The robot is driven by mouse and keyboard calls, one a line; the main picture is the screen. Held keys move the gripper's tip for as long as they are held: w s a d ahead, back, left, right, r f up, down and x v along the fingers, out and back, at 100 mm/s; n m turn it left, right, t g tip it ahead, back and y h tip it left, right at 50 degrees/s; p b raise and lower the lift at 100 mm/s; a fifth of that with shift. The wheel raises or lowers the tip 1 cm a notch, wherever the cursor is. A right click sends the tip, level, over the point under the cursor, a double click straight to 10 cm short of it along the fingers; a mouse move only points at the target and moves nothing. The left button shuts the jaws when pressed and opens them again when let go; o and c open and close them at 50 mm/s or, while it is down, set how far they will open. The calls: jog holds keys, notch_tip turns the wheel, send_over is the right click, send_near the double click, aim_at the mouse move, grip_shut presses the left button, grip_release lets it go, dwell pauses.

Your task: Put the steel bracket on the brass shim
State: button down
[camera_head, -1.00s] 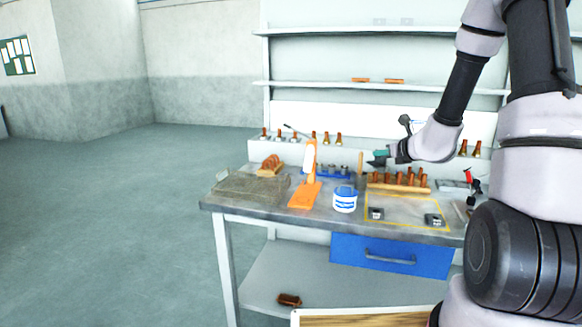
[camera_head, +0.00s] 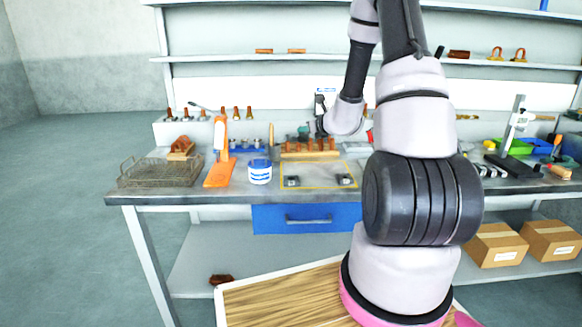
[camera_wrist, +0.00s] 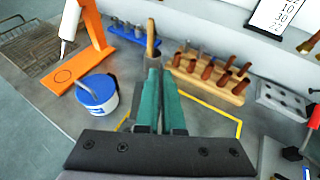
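Two small dark grey pieces lie apart on the yellow-outlined area of the bench in the head view: a left piece (camera_head: 292,181) and a right piece (camera_head: 345,180). They are too small to tell whether either is the steel bracket, and I cannot make out a brass shim. My gripper (camera_head: 304,132) is above the back of the bench, near the wooden peg rack. In the wrist view its teal fingers (camera_wrist: 159,75) look close together with nothing visible between them. The gripper body hides most of the outlined area there.
A wooden rack (camera_head: 310,155) of copper-coloured pegs stands behind the outlined area. A blue-and-white tub (camera_head: 260,174), an orange stand (camera_head: 219,170) and a wire-mesh tray (camera_head: 150,173) stand to the left. My arm hides part of the bench at right.

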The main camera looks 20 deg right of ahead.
jog(key=m+h, duration=0.1)
send_over(319, 173)
notch_tip(319, 173, down, 6)
notch_tip(319, 173, down, 4)
jog(key=shift+d+f, duration=0.1)
jog(key=shift+f, duration=2.65)
jog(key=shift+f, duration=0.15)
jog(key=c, duration=1)
grip_release()
jog(key=shift+c, duration=0.2)
